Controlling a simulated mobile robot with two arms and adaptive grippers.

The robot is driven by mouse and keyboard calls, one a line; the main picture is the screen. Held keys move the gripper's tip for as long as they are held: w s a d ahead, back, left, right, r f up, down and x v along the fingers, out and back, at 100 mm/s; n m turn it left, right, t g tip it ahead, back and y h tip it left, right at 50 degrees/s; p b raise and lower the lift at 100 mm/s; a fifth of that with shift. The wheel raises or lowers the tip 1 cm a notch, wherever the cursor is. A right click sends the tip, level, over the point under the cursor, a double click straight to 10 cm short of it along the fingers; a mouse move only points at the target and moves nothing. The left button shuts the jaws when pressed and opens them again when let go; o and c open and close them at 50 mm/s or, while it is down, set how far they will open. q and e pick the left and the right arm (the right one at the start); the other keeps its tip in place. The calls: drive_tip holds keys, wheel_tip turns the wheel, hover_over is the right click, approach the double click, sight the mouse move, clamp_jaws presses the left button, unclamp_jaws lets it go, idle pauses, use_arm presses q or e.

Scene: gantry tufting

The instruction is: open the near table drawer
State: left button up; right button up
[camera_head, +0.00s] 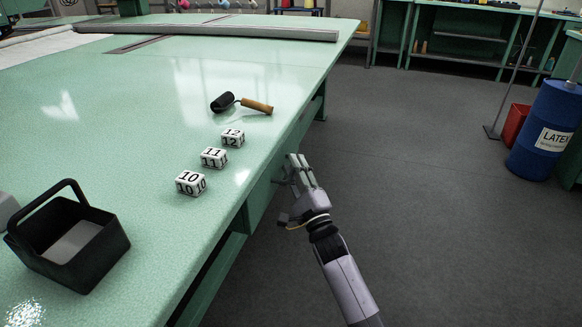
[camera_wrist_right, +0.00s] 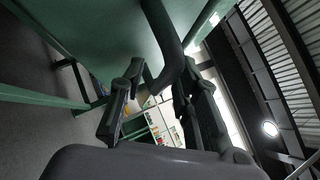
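The near table drawer (camera_head: 258,200) shows as a green box under the table's right edge, seen steeply from above. Its front is mostly hidden from the head. My right gripper (camera_head: 294,172) is beside that edge, its fingers pointing at the drawer side. In the right wrist view, a dark curved handle (camera_wrist_right: 172,40) comes down from a green panel (camera_wrist_right: 100,28) and lies between the two spread fingers of my right gripper (camera_wrist_right: 162,72). The fingers look apart, not closed on the handle. My left gripper is not in view.
The floor right of the table is clear up to a blue barrel (camera_head: 545,130).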

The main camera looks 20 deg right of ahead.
drive_tip(key=shift+c, duration=0.5)
clamp_jaws()
idle(0.3)
